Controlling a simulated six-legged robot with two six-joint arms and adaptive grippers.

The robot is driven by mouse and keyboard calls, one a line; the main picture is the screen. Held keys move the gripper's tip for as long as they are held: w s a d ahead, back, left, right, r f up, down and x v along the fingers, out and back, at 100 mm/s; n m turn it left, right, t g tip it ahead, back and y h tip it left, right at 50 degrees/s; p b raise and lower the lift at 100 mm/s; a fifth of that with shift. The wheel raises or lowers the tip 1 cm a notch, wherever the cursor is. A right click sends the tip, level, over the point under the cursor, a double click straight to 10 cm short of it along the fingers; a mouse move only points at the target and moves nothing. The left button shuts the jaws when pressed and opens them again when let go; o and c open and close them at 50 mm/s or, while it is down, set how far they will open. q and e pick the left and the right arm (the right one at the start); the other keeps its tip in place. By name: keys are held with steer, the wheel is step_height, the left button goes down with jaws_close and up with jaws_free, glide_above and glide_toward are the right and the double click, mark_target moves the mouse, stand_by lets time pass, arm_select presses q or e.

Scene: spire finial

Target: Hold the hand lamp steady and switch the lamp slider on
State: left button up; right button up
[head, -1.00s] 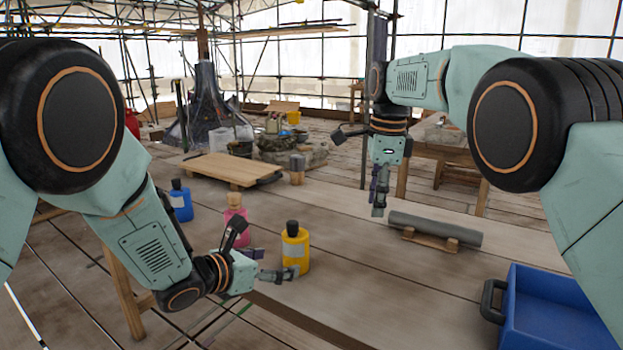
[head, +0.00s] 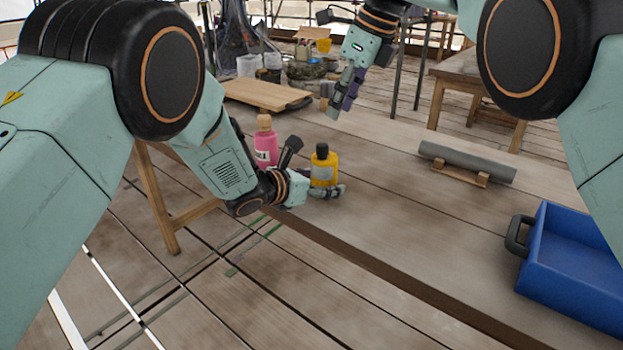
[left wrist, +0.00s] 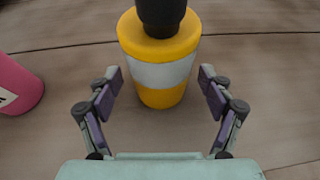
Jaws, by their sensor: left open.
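I cannot make out a clear hand lamp or a slider in either view. A yellow bottle-shaped thing with a pale band and black top (head: 323,168) stands upright near the table's front edge. It shows large in the left wrist view (left wrist: 160,45). My left gripper (head: 334,191) is open, low in front of it, with one finger to each side; gaps show between the fingers and its body. My right gripper (head: 340,106) hangs empty above the table behind the yellow thing, fingers pointing down; its opening is unclear.
A pink bottle (head: 265,145) stands left of the yellow one, also in the left wrist view (left wrist: 15,85). A grey cylinder (head: 467,162) lies on a wooden cradle at right. A blue tray (head: 570,285) sits front right. A wooden board (head: 262,94) lies behind. Mid-table is clear.

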arm_select(q)
steer(key=shift+x, duration=0.75)
